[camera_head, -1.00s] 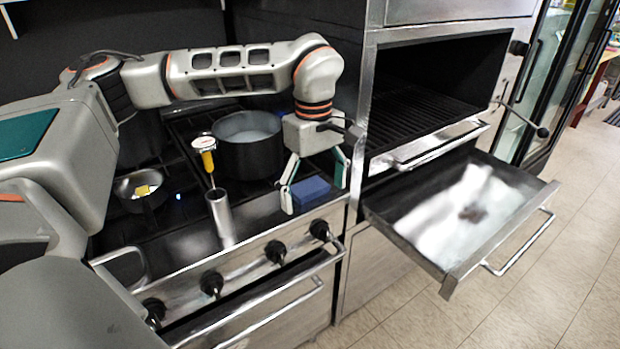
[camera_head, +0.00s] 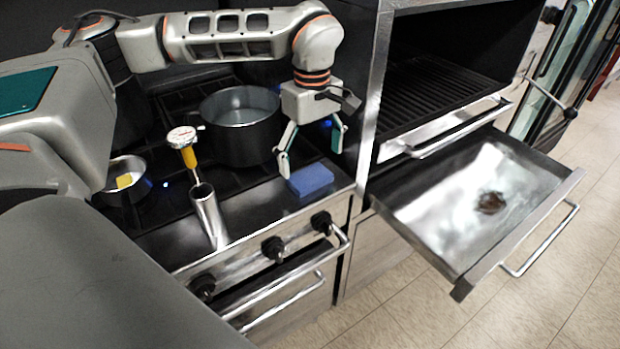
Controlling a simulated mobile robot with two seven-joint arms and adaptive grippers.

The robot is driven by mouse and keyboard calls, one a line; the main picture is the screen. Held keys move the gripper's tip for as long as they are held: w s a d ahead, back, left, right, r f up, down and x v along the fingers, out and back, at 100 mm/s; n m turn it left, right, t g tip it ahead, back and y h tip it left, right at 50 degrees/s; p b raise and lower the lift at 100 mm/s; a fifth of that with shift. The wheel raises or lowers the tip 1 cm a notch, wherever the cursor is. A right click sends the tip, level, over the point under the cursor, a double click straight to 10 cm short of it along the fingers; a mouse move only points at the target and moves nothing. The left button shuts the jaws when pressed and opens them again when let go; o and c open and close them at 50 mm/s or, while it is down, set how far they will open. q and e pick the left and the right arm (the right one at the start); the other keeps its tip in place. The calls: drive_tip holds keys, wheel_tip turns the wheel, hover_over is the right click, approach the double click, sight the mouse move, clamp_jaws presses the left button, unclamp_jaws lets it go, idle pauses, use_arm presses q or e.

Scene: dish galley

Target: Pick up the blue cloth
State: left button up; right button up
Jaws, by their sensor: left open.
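The blue cloth (camera_head: 311,180) is a folded, block-like piece lying flat on the front right of the dark stove top, near the front edge. My left gripper (camera_head: 311,162) points down with its fingers apart and nothing between them. Its fingertips show just behind or above the cloth, apart from it as far as I can see; the exact height gap is hard to tell. My right gripper is out of view.
A black pot (camera_head: 240,130) stands left of my left gripper. A metal cylinder (camera_head: 208,215) and a yellow-stemmed thermometer (camera_head: 186,146) are left of the cloth. A small pan (camera_head: 126,181) sits farther left. An open metal drawer (camera_head: 455,262) juts out on the right.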

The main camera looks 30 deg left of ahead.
sight(310, 175)
use_arm(q)
drive_tip(key=f, duration=0.4)
drive_tip(key=shift+s+a+f, duration=0.15)
drive_tip(key=shift+s+f, duration=0.05)
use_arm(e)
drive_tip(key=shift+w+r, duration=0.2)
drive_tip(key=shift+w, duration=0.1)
use_arm(q)
drive_tip(key=c, duration=1.2)
drive_tip(key=shift+r, duration=0.1)
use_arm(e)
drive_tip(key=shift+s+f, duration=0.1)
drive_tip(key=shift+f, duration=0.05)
use_arm(q)
drive_tip(key=shift+w+r, duration=0.1)
drive_tip(key=shift+r, duration=0.45)
wheel_tip(310, 175, up, 19)
drive_tip(key=shift+f+p, duration=0.1)
drive_tip(key=shift+p, duration=0.9)
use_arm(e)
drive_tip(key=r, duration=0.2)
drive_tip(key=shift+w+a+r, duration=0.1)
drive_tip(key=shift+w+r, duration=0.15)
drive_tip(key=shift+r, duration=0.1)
